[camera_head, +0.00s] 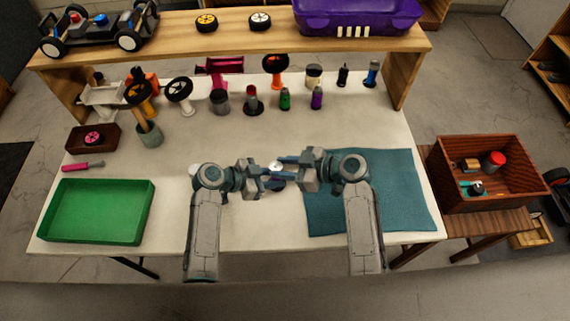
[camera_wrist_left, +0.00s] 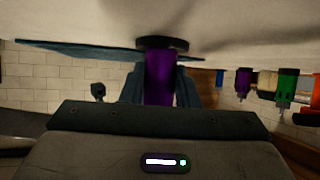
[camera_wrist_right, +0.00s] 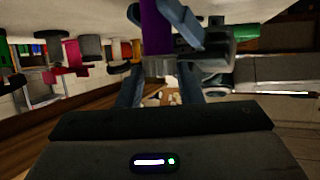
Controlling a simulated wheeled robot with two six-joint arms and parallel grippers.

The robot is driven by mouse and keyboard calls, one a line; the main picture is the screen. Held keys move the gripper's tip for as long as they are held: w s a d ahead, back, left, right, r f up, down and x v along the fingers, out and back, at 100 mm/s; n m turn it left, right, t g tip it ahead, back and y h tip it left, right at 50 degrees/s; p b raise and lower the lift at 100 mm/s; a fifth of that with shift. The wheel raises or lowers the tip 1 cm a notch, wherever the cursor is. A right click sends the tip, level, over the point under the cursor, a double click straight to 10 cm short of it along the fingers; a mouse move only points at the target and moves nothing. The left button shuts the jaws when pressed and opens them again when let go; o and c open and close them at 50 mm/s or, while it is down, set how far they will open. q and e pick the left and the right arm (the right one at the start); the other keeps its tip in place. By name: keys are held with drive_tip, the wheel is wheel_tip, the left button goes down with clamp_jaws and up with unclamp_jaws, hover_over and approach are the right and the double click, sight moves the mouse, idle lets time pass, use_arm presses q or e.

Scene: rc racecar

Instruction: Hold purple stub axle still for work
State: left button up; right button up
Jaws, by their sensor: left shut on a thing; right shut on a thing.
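The purple stub axle (camera_wrist_left: 158,78) stands between the fingers of my left gripper (camera_wrist_left: 158,88), which is shut on it. A dark round disc (camera_wrist_left: 161,43) is at its table-side end. In the right wrist view the purple axle (camera_wrist_right: 154,28) meets a grey cylindrical piece (camera_wrist_right: 154,68). My right gripper (camera_wrist_right: 160,85) is shut on that grey piece; I cannot tell whether it is part of the axle. In the head view both grippers meet over the table's front middle, left gripper (camera_head: 272,186) and right gripper (camera_head: 288,169), and mostly hide the axle.
A teal mat (camera_head: 395,195) lies at right, partly under my right arm. A green tray (camera_head: 98,238) is at left front. Several jars, wheels and parts line the back, below a wooden shelf (camera_head: 185,33). A wooden crate (camera_head: 515,180) stands beside the table at right.

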drive_tip(key=shift+s+a+m+t+h, duration=0.15)
drive_tip(key=shift+m+t+h, duration=0.25)
drive_tip(key=shift+m+t, duration=0.55)
drive_tip(key=shift+t, duration=0.25)
drive_tip(key=o, duration=1)
drive_tip(key=v, duration=1.2)
drive_tip(key=shift+r, duration=0.15)
